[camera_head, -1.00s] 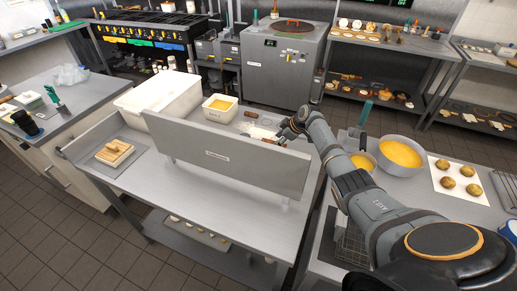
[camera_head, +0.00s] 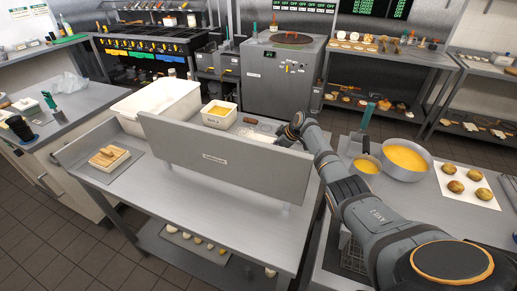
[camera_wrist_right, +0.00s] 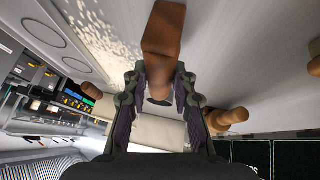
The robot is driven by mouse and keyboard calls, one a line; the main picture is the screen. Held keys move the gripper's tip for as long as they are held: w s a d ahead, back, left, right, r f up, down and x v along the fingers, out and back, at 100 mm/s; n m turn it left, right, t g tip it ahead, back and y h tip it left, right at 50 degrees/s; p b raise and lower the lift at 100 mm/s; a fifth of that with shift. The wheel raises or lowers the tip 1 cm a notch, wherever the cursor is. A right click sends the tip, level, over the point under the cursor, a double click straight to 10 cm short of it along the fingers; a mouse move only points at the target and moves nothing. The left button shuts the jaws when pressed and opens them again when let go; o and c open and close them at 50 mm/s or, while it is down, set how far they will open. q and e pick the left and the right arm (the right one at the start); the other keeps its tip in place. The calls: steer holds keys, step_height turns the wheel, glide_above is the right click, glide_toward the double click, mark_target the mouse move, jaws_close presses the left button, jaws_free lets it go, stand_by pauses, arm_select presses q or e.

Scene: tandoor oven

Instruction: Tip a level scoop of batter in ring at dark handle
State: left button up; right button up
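My right arm reaches behind the long grey upright panel (camera_head: 225,160). My right gripper (camera_head: 290,133) is partly hidden there in the head view. In the right wrist view its two fingers (camera_wrist_right: 160,82) are apart, with the end of a brown handle (camera_wrist_right: 164,35) between them; no firm contact shows. Other brown handle ends lie to the right (camera_wrist_right: 228,118). Yellow batter fills a round steel bowl (camera_head: 405,160) on the right table. I cannot make out a batter ring. My left gripper is out of view.
A white tub (camera_head: 160,100) and a smaller tub of yellow stuff (camera_head: 219,113) stand behind the panel. A white sheet with brown rounds (camera_head: 466,186) lies right of the bowl. The middle table's front is mostly clear.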

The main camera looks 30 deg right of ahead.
jaws_close()
steer(key=shift+r+p, duration=1.65)
steer(key=shift+r, duration=0.4)
steer(key=shift+f, duration=0.1)
